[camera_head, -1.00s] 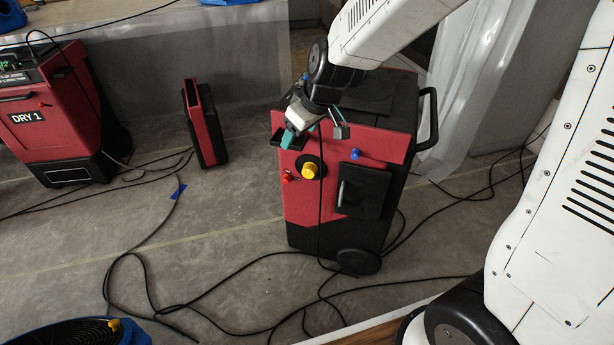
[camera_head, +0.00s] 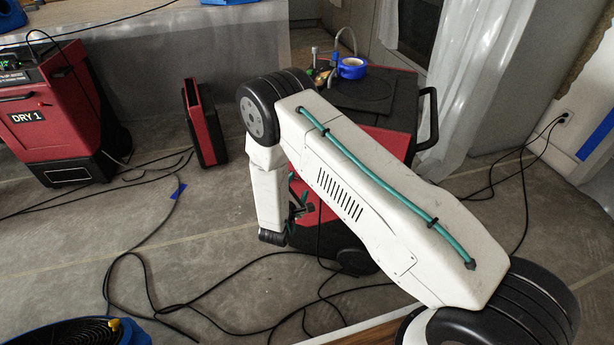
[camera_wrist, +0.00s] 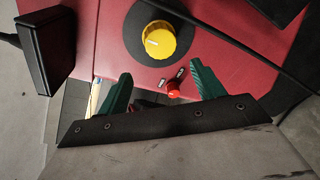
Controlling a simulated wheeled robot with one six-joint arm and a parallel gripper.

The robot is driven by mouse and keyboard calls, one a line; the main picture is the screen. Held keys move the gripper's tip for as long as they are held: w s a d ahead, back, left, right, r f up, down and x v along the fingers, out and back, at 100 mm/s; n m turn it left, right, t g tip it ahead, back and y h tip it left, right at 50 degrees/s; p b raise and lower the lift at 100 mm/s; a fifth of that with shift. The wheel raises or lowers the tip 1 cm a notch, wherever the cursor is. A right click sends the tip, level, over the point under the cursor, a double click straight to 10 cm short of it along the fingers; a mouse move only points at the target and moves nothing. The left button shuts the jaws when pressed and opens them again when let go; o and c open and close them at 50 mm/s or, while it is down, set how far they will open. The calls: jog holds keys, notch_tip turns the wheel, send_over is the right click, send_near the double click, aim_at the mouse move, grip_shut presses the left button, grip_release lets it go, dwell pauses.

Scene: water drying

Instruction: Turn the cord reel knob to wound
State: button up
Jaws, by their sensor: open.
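A red machine (camera_head: 388,140) stands behind my arm in the head view, its front panel mostly hidden. In the wrist view its red panel (camera_wrist: 108,50) carries a yellow knob (camera_wrist: 159,40) on a black disc, with a pale mark on the knob. I cannot tell which is the cord reel knob. My gripper (camera_wrist: 155,82) is open. Its two green fingers stand on either side of the small red knob in the picture; contact is not visible.
A black cord (camera_wrist: 230,38) crosses the panel near the yellow knob. A black box-like part (camera_wrist: 45,48) juts out at upper left. Cords (camera_head: 215,310) lie on the floor. Another red machine (camera_head: 55,120) stands left.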

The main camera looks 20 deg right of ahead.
jog(key=w+d+n+h, duration=0.1)
jog(key=w+d, duration=0.4)
jog(key=shift+f+t, duration=0.15)
jog(key=shift+t, duration=0.25)
jog(key=c, duration=1)
